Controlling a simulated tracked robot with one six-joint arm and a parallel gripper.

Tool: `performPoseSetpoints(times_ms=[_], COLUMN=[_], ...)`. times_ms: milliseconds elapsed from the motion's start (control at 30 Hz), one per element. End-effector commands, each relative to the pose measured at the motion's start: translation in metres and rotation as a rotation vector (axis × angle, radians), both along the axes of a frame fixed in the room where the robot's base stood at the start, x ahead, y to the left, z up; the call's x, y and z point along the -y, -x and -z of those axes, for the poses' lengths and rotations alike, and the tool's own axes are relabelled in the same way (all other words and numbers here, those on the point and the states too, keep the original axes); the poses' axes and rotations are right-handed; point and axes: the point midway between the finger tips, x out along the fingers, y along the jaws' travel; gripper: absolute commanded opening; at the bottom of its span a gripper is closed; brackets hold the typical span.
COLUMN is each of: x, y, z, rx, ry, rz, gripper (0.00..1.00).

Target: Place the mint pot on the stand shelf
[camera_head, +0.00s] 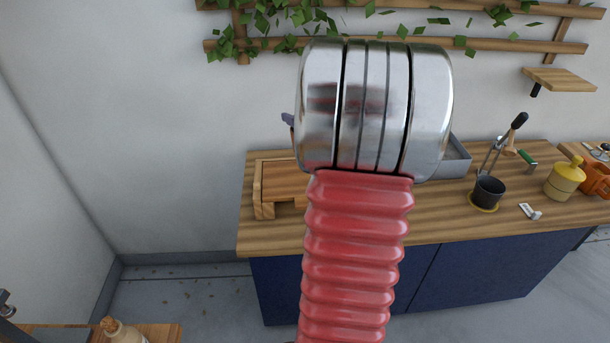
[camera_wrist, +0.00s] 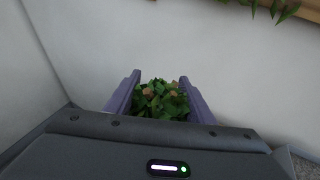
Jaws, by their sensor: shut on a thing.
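The mint's green leaves (camera_wrist: 162,99), with some brown tips, show between the two purple fingers of my gripper (camera_wrist: 160,80) in the wrist view. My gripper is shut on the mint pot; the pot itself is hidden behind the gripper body. In the head view my arm hides the mint and nearly all of the gripper; only a purple bit shows at the left. A low wooden stand (camera_head: 284,178) sits at the left end of the counter, partly hidden by my arm. Whether it is the stand shelf I cannot tell.
The wooden counter (camera_head: 440,223) holds a grey tray (camera_head: 457,160), a dark cup (camera_head: 487,192), a yellow pot (camera_head: 564,180) and an orange can (camera_head: 597,180) at the right. A small wall shelf (camera_head: 560,79) and a vine-covered trellis (camera_head: 500,45) are above. A bottle (camera_head: 125,332) stands at the lower left.

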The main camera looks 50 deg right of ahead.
Motion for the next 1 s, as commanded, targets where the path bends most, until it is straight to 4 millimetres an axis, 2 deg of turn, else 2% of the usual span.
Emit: performPoseSetpoints(times_ms=[167, 400, 500, 867, 1000], x=[0.002, 0.003, 0.003, 0.004, 0.004], y=[0.003, 0.004, 0.004, 0.004, 0.004], z=[0.013, 0.051, 0.059, 0.062, 0.074], rx=[0.001, 0.000, 0.002, 0.002, 0.000], ry=[-0.004, -0.005, -0.001, 0.000, -0.002], rz=[0.005, 0.009, 0.008, 0.009, 0.009], gripper=[0.13, 0.13, 0.13, 0.13, 0.13])
